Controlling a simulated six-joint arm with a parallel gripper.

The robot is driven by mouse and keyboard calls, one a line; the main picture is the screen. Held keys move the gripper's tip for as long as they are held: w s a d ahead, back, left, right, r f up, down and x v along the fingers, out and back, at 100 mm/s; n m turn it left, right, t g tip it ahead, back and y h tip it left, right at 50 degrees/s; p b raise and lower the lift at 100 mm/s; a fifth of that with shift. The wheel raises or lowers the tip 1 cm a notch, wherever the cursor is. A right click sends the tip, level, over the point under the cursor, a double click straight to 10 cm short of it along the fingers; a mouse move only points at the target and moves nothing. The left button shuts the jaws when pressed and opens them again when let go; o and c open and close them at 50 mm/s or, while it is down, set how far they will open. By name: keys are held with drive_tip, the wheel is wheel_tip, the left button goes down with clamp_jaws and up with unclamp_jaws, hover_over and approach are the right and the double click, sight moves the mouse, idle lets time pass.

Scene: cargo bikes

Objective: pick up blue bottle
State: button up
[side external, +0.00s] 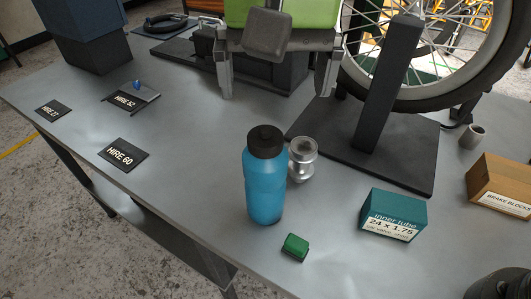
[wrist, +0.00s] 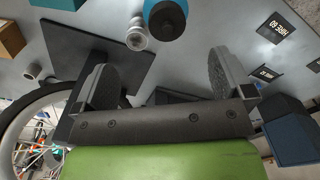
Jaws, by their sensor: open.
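The blue bottle (side external: 265,182) stands upright on the grey table, with a black cap. In the wrist view its capped top (wrist: 166,18) shows at the upper edge, beyond the fingertips, and its lower body is cut off or hidden. My gripper (side external: 277,94) is open and empty, behind the bottle in the side view and apart from it. In the wrist view my gripper (wrist: 163,72) shows two wide-spread grey fingers with nothing between them.
A silver metal part (side external: 302,158) stands close beside the bottle. A small green block (side external: 295,247), a teal inner tube box (side external: 393,215), a brake blocks box (side external: 499,184) and a wheel stand (side external: 384,95) are nearby. Hire tags (side external: 123,154) lie left, with clear table between.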

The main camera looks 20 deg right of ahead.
sight(265, 134)
drive_tip(key=shift+s+a+f, duration=0.2)
drive_tip(key=shift+a+f, duration=0.45)
drive_tip(key=shift+f, duration=0.3)
drive_tip(key=f, duration=0.9)
drive_tip(key=shift+w+f, duration=0.2)
drive_tip(key=shift+f, duration=0.05)
drive_tip(key=c, duration=1.3)
drive_tip(key=shift+r, duration=0.1)
